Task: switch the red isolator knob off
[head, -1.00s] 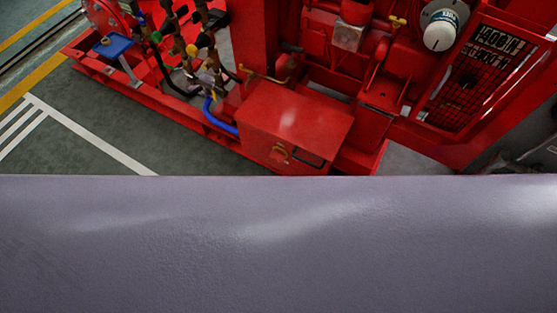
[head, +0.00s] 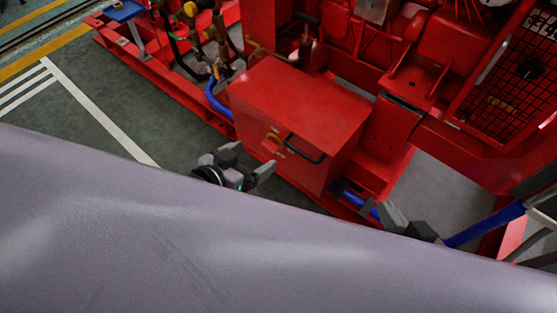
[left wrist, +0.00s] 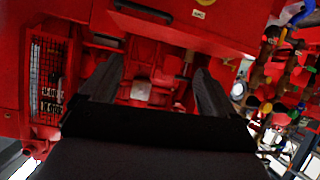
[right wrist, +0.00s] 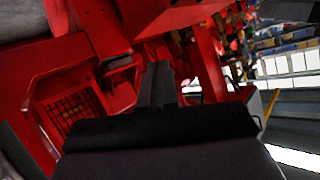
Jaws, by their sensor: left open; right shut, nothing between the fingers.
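The red isolator knob (head: 271,141) sits on a yellow plate on the front face of the red box (head: 300,95), left of a black handle (head: 305,150). It is small, and its turn position is hard to read. My left gripper (head: 250,160) is open and empty, just in front of and below the knob, apart from it. In the left wrist view its spread fingers (left wrist: 158,82) have nothing between them; the black handle (left wrist: 143,12) shows at the top. My right gripper (head: 391,212) is shut and empty, right of the box; its closed fingers (right wrist: 157,85) show in the right wrist view.
A blue pipe (head: 356,200) lies low right of the box, close to my right gripper. The red engine frame and a mesh guard (head: 515,75) stand behind on the right. A blue hose (head: 215,98) and valves are at the left. Green floor (head: 85,115) is clear at left.

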